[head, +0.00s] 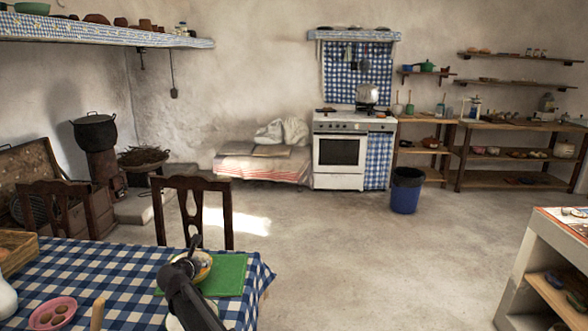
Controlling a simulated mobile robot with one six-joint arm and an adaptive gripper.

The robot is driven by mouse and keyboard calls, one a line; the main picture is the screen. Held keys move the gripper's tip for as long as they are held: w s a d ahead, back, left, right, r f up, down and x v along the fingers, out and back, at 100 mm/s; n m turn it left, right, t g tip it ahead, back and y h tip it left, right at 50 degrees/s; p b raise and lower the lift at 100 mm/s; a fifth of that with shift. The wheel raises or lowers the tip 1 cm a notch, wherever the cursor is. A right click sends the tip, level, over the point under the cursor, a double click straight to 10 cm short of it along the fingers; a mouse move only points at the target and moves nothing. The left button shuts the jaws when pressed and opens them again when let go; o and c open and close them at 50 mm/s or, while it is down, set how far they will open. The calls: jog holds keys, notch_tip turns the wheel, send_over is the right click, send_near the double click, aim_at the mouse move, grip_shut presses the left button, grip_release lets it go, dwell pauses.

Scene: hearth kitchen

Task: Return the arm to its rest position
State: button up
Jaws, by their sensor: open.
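My arm (190,297) reaches in dark from the bottom edge of the head view, over the right part of the table with the blue checked cloth (120,262). My gripper (193,245) is at its far end, small and dark, above the table near its back edge. It is open, and I see nothing held in it. A green board or mat (230,275) lies on the cloth just right of the arm. A round yellowish item (204,266) is partly hidden behind the arm. A pale rounded item under the arm is mostly hidden.
A pink bowl (52,314) with brown round items and a wooden tray (17,250) share the table. Chairs (193,206) stand behind it. A white stove (340,150), blue bin (405,190) and right-hand counter (545,250) stand beyond. The middle floor is clear.

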jog(key=s+d+f+m+g+h, duration=0.1)
jog(key=s+d+f+m+g, duration=0.3)
jog(key=d, duration=0.6)
jog(key=d+f+m+h+b, duration=0.1)
jog(key=d+m, duration=0.5)
jog(key=d, duration=0.3)
jog(key=s+d+f+m+g, duration=0.3)
jog(key=d+m, duration=0.3)
jog(key=d, duration=0.4)
jog(key=s+d+f+m+g+y+b, duration=0.1)
jog(key=s+d+f+m+g+y, duration=0.15)
jog(key=s+d+m, duration=0.6)
jog(key=s+d+f+m+g+y+b, duration=0.1)
jog(key=s+d+f+m+g, duration=0.25)
jog(key=s+d+m, duration=0.55)
notch_tip(320, 180, up, 20)
jog(key=s+n+p, duration=0.1)
jog(key=p, duration=1.8)
jog(key=shift+a+f, duration=0.15)
jog(key=shift+a, duration=0.25)
